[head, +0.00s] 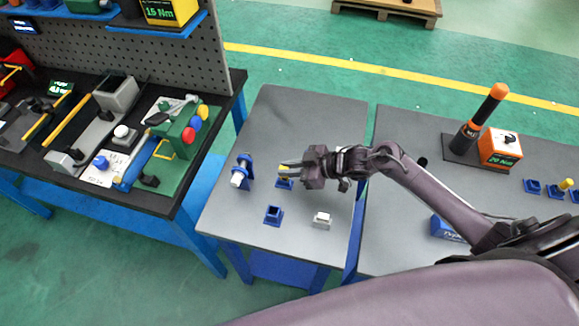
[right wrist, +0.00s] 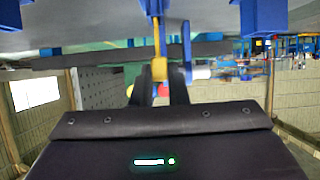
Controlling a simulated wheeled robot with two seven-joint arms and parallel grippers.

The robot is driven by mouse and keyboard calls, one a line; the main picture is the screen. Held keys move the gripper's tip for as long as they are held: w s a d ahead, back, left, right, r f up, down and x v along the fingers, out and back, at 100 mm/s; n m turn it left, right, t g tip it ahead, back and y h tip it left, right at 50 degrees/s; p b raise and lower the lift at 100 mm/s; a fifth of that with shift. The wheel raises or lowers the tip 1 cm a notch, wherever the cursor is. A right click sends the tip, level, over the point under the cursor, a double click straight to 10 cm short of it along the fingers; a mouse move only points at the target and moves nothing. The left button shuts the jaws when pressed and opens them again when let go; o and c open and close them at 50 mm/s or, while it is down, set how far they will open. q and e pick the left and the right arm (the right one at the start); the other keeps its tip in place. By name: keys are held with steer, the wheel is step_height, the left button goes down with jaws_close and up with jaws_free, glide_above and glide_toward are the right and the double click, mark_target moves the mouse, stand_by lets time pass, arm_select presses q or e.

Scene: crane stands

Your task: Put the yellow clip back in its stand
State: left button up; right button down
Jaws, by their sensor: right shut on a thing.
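My right gripper (head: 286,167) reaches in from the right over the small grey table and is shut on the yellow clip. In the head view only a little yellow (head: 284,179) shows under the fingers, just above a blue stand (head: 285,184). In the right wrist view the yellow clip (right wrist: 158,62) is between the dark fingers (right wrist: 161,84). Its thin yellow stem runs to a blue stand (right wrist: 154,7) at the picture's top edge. I cannot tell whether the stem sits inside the stand. My left gripper is not in view.
A blue stand with a white cylinder (head: 238,179) is left of the gripper. An empty blue stand (head: 273,214) and a white block (head: 322,220) are nearer the front. A cluttered black workbench (head: 163,204) is at left. A second grey table (head: 390,258) is at right.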

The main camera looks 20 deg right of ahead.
steer(key=shift+f, duration=0.45)
steer(key=c, duration=1.3)
jaws_free()
steer(key=shift+c, duration=0.2)
steer(key=shift+d+r, duration=0.1)
steer(key=shift+p+v, duration=0.65)
steer(key=shift+v, duration=0.3)
steer(key=p+v, duration=0.2)
steer(key=v, duration=0.1)
steer(key=shift+s, duration=0.1)
